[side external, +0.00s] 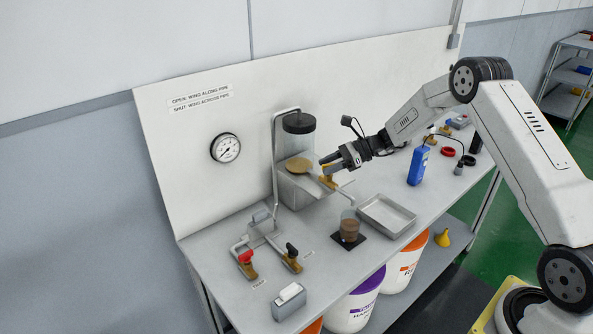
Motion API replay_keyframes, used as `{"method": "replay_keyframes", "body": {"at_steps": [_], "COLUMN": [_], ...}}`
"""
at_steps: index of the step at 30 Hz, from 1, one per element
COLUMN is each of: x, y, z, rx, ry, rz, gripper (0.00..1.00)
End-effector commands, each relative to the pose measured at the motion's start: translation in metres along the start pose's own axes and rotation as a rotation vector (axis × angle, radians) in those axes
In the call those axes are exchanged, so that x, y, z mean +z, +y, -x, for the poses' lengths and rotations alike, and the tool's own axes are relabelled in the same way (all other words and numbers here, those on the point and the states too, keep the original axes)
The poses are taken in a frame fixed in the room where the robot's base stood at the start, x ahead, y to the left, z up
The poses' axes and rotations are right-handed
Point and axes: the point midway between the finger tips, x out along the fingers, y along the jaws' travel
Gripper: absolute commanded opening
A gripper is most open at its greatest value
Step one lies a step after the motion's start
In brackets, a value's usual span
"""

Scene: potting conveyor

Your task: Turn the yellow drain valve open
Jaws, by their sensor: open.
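The yellow drain valve (328,179) is at the right side of the grey metal tank (300,192), above a short thin outlet pipe (347,196). My gripper (324,165) reaches in from the right, with its fingertips at the valve and partly over it. The jaws are open. I cannot tell whether the fingers touch the valve's wing. The wing is too small and too covered to tell which way it points. A sign (200,98) on the back panel reads open for wing along pipe and shut for wing across pipe.
A cup of brown liquid (349,228) stands on a black mat. Beside it is a shallow metal tray (386,216). A red-handled valve (246,260) and a black-handled valve (291,256) are at front left. A blue device (418,165) stands right of my gripper.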

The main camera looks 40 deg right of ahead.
Motion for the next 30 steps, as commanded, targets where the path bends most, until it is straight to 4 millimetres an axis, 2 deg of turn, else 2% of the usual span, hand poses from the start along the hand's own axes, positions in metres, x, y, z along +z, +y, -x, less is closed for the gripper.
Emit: {"method": "replay_keyframes", "body": {"at_steps": [4,5,9,10,23,30], "x": [-0.0001,-0.0001,-0.0001,-0.0001,-0.0002,-0.0001], "y": [-0.0001,-0.0001,-0.0001,-0.0001,0.0001,0.0005], "z": [0.0000,0.0000,0.0001,0.0002,0.0004,0.0007], "rx": [0.000,0.000,0.000,0.000,-0.023,-0.103], "ry": [0.000,0.000,0.000,0.000,0.000,0.001], "rz": [0.000,0.000,0.000,0.000,-0.010,-0.044], "gripper": [0.51,0.48,0.04,0.00,0.00,0.00]}}
